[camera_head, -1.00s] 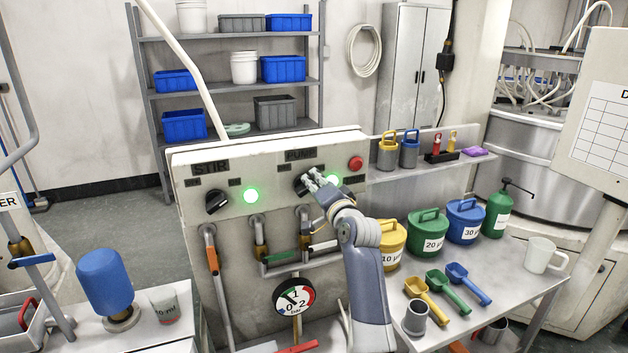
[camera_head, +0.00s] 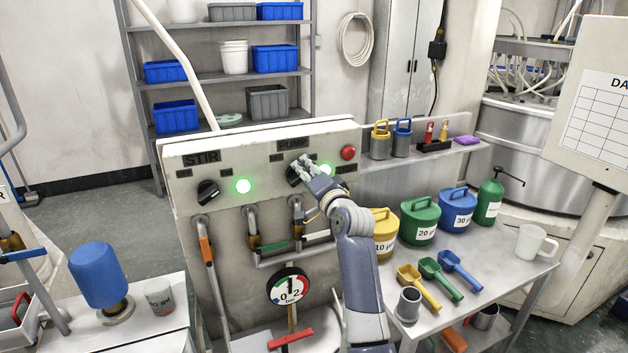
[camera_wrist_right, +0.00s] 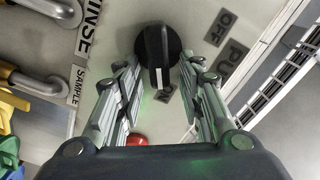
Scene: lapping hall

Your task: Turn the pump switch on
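The pump switch (camera_head: 293,179) is a black rotary knob under the PUMP label on the cream panel (camera_head: 225,200). In the right wrist view the knob (camera_wrist_right: 154,46) has its white-marked grip pointing down the picture, beside the ON label; the OFF label is at upper right. The green lamp (camera_head: 327,170) beside the switch is lit. My right gripper (camera_head: 304,169) is at the knob; in the wrist view its fingers (camera_wrist_right: 160,72) are spread on either side of it, with visible gaps. My left gripper is not in view.
The STIR knob (camera_head: 208,192) and its lit green lamp (camera_head: 243,186) are at left. A red button (camera_head: 347,153) is right of the pump lamp. Valve handles, pipes and a gauge (camera_head: 289,287) sit below. The bench (camera_head: 470,290) at right holds tubs and scoops.

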